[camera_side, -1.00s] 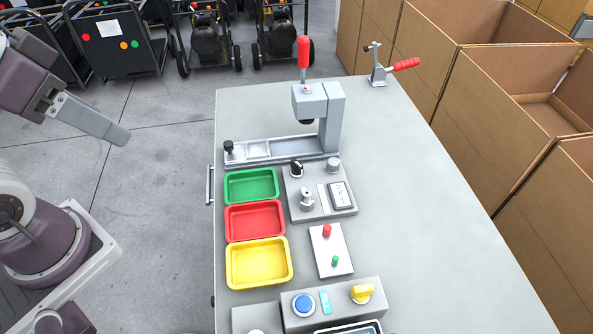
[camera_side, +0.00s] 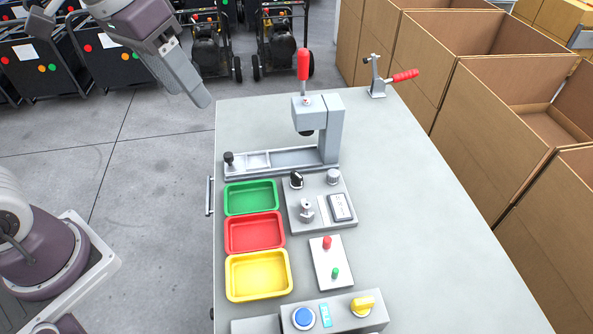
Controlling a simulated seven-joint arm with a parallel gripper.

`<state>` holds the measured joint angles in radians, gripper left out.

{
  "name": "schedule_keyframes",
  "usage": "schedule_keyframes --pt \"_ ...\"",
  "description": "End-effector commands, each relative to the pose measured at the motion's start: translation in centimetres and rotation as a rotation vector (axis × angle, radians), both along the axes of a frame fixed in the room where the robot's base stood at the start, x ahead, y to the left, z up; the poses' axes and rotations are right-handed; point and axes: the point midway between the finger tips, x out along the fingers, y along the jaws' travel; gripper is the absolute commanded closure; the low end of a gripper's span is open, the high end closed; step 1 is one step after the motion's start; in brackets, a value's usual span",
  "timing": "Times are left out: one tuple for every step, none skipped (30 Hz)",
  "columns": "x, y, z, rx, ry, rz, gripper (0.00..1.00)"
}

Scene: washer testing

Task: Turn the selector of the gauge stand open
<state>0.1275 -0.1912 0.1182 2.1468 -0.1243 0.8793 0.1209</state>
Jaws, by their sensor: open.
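The gauge stand appears to be the grey plate (camera_side: 317,217) in the middle of the table, with a small display (camera_side: 341,207), a silver post and two knobs on it. Its black knob with a white mark (camera_side: 296,179) sits at the back left corner and looks like the selector. A round silver knob (camera_side: 333,176) is at the back right. My gripper (camera_side: 206,100) hangs in the air beyond the table's back left corner, well apart from the stand. It holds nothing visible; its fingers overlap in this view.
A press with a red handle (camera_side: 303,65) stands behind the plate. Green (camera_side: 251,211), red and yellow trays line the left. The table's right side is clear.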

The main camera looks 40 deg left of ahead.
Motion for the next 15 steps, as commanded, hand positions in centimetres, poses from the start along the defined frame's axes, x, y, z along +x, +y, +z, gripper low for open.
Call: schedule_keyframes --pt "3.1 -0.7 -1.4 -0.001 0.05 -0.017 0.45" --pt "5.1 -1.1 -2.4 -0.001 0.074 -0.026 0.45" --pt "7.5 -1.7 -4.1 0.004 0.105 -0.041 0.45" --pt "9.3 -2.1 -5.5 0.011 0.129 -0.052 0.45" --pt "10.9 -2.6 -7.1 0.02 0.151 -0.063 0.45" --pt "12.9 -3.2 -9.6 0.036 0.18 -0.08 0.45" --pt "14.3 -3.6 -11.4 0.049 0.197 -0.093 0.45" --pt "15.4 -4.1 -13.3 0.063 0.215 -0.107 0.45" --pt "16.7 -4.5 -15.7 0.082 0.234 -0.125 0.45" --pt "17.4 -4.9 -17.3 0.094 0.247 -0.138 0.45" --pt "18.0 -5.1 -18.9 0.108 0.258 -0.15 0.45" --pt "18.6 -5.5 -20.7 0.122 0.27 -0.166 0.45" --pt "18.9 -5.7 -21.8 0.131 0.277 -0.174 0.45" --pt "19.1 -5.8 -22.6 0.139 0.283 -0.182 0.45" --pt "19.3 -5.9 -23.5 0.147 0.287 -0.191 0.45"
